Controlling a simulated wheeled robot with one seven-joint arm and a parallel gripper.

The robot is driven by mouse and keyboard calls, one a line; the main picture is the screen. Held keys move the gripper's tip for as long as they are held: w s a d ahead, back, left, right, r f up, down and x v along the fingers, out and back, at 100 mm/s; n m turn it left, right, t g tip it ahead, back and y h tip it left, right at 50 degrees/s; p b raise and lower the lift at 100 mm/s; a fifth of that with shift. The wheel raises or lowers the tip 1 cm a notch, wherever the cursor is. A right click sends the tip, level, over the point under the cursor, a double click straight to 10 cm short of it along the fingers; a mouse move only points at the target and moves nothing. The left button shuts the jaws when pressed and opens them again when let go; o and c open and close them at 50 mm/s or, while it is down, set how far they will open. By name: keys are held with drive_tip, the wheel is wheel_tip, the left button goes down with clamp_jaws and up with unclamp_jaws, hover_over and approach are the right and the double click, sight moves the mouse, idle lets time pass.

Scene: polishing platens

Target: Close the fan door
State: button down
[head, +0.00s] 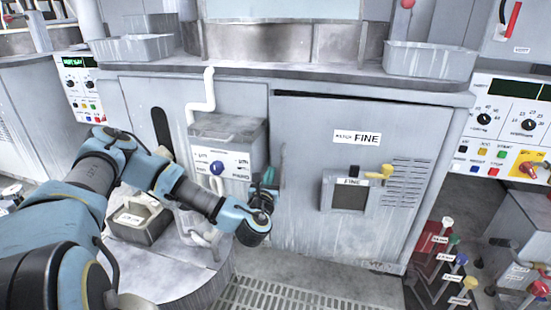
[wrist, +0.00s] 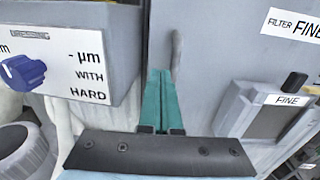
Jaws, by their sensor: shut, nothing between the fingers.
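A large grey door (head: 310,200) with a "FILTER FINE" label fills the cabinet front in the head view. No label reading "fan" shows on it. A dark gap runs along its top edge; I cannot tell how far it stands open. In the wrist view, the grey panel (wrist: 215,65) carries a slim upright grey handle (wrist: 176,50). My gripper (head: 269,178) is in front of the door's left edge. Its green fingers (wrist: 160,75) are shut together and empty, with the tips just below or at the handle. Contact cannot be told.
A grey control box (head: 228,150) with a blue knob is close left of my gripper. A small framed window (head: 349,194) with a yellow latch (head: 379,174) is on the door. A round grey platform (head: 180,275) stands below my arm. Colored-knob levers (head: 450,262) stand at lower right.

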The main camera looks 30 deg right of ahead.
sight(277, 153)
drive_tip(key=p+x, duration=0.1)
drive_tip(key=x, duration=0.8)
drive_tip(key=shift+w+d, duration=0.25)
drive_tip(key=shift+w, duration=0.05)
